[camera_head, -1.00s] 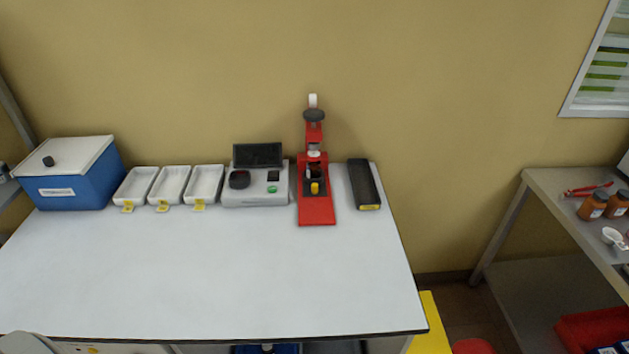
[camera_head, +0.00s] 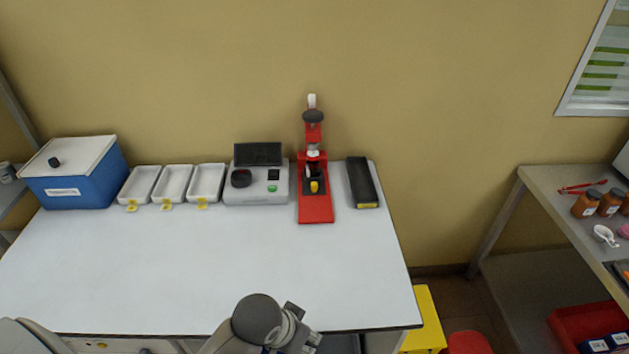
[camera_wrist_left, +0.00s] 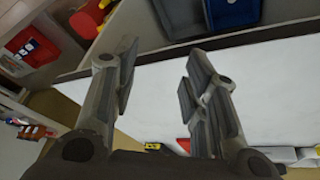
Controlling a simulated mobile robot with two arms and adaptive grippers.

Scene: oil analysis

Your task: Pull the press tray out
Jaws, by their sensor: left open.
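The red press (camera_head: 316,209) stands upright at the back right of the white table. A small red patch (camera_wrist_left: 184,144) beyond the fingers looks like part of the press. My right gripper is not in view.
A black block (camera_head: 362,182) lies right of the press, and a grey device with a screen (camera_head: 256,197) stands left of it. White trays (camera_head: 173,184) and a blue box (camera_head: 75,187) are further left. The table's middle (camera_head: 200,260) is clear.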

